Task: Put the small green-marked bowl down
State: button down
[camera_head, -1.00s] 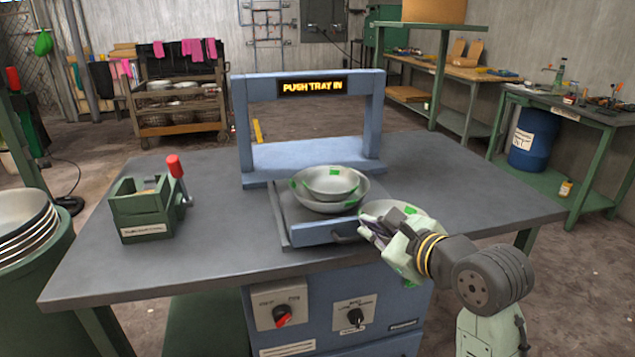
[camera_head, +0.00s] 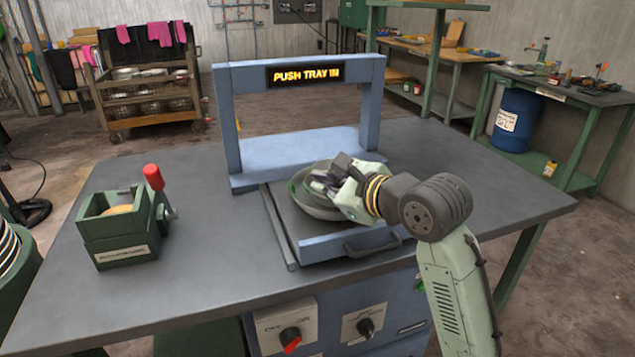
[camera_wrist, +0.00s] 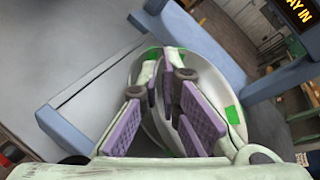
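The small green-marked bowl (camera_wrist: 150,68) shows in the wrist view with its rim between the purple-padded fingers of my gripper (camera_wrist: 160,82); the gap there is narrow. In the head view my gripper (camera_head: 326,183) is over the stacked metal bowls, and its fingers hide most of the inside. The large bowl (camera_head: 313,208) sits on the pulled-out tray (camera_head: 345,242); a green mark on a wider rim (camera_wrist: 232,115) shows at right in the wrist view. Whether the small bowl touches the bowls under it is hidden.
A blue frame (camera_head: 225,110) with a lit "PUSH TRAY IN" sign (camera_head: 305,74) stands behind the tray. A green box with a red-handled lever (camera_head: 125,225) is at the left. The grey table (camera_head: 480,190) is clear at the right.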

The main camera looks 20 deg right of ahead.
aim_at(317, 196)
jog(key=w, duration=0.6)
jog(key=shift+w+d+f+p, duration=0.15)
jog(key=shift+f+p, duration=0.1)
jog(key=shift+p, duration=0.15)
jog(key=shift+f, duration=1.8)
jog(key=c, duration=1.8)
grip_release()
